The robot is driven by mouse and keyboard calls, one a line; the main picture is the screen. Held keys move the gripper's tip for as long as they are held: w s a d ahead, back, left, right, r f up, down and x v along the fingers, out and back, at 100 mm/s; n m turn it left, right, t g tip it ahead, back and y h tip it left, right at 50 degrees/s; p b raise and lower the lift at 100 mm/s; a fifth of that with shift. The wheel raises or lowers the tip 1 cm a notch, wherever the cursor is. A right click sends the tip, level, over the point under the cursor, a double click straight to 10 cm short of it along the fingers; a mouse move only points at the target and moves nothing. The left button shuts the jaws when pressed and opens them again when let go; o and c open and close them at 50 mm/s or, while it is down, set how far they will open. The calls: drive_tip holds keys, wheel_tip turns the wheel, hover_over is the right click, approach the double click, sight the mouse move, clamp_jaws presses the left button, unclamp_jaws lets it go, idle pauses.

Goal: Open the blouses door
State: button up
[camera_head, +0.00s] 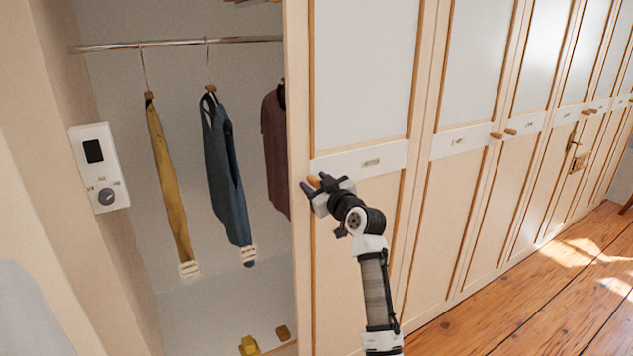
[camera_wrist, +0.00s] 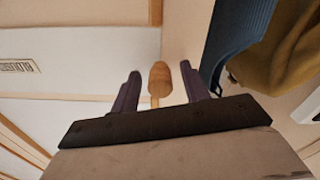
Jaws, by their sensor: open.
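A cream wardrobe door (camera_head: 359,70) with a pale upper panel stands at the right edge of an open compartment. My gripper (camera_head: 318,186) is at this knob. In the wrist view its two dark fingers are apart, with the knob between them and gaps on both sides.
Yellow, blue (camera_head: 223,170) and maroon garments hang from a rail (camera_head: 180,44) in the open compartment. A white control box (camera_head: 99,166) is on the left wall. More labelled doors (camera_head: 468,60) run right. Wooden floor (camera_head: 480,325) lies clear at lower right.

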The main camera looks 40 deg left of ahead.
drive_tip(key=shift+c, duration=0.5)
clamp_jaws()
